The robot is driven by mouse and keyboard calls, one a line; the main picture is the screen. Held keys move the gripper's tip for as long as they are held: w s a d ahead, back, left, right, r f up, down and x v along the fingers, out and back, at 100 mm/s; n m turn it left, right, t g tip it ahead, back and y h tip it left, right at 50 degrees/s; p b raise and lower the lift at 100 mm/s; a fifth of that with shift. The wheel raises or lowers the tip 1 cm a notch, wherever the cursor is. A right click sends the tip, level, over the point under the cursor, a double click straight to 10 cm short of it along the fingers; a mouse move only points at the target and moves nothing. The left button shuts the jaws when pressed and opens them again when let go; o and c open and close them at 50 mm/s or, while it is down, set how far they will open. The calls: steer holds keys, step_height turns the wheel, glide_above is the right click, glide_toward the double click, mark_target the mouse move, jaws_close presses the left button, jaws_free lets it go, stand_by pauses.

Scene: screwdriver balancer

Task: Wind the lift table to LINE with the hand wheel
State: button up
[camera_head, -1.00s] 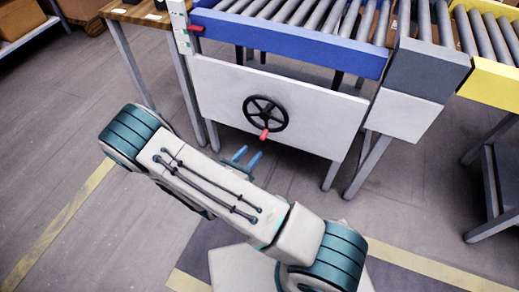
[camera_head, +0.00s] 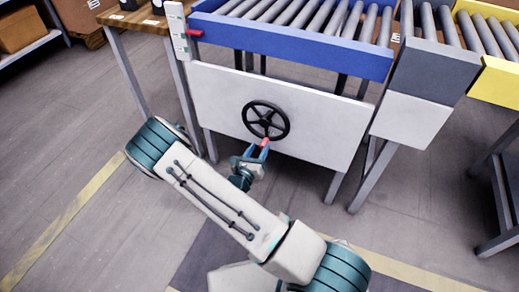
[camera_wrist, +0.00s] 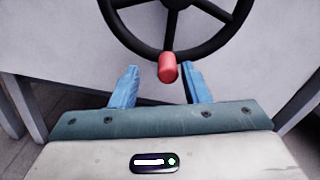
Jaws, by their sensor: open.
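The black hand wheel (camera_head: 265,120) is on the white front panel (camera_head: 310,125) of the blue lift table (camera_head: 300,45). Its red handle (camera_head: 264,142) is at the bottom of the rim. My gripper (camera_head: 257,151) is open just below and in front of the handle. In the wrist view the blue fingers (camera_wrist: 160,80) stand apart, and the red handle (camera_wrist: 167,67) shows between their tips, closer to the right finger. I cannot tell whether either finger touches it. A red pointer (camera_head: 195,33) shows beside a white scale plate (camera_head: 178,30) with green marks at the table's left end.
A grey block (camera_head: 428,65) and a yellow-sided roller conveyor (camera_head: 490,85) stand to the right. A wooden table (camera_head: 135,14) stands at the left. A shelf with boxes (camera_head: 22,30) is at the far left. The floor in front is clear.

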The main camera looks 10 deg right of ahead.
steer(key=shift+x, duration=0.9)
steer(key=shift+c, duration=0.3)
jaws_close()
steer(key=shift+a, duration=0.1)
steer(key=shift+s+n, duration=0.1)
steer(key=shift+n, duration=0.2)
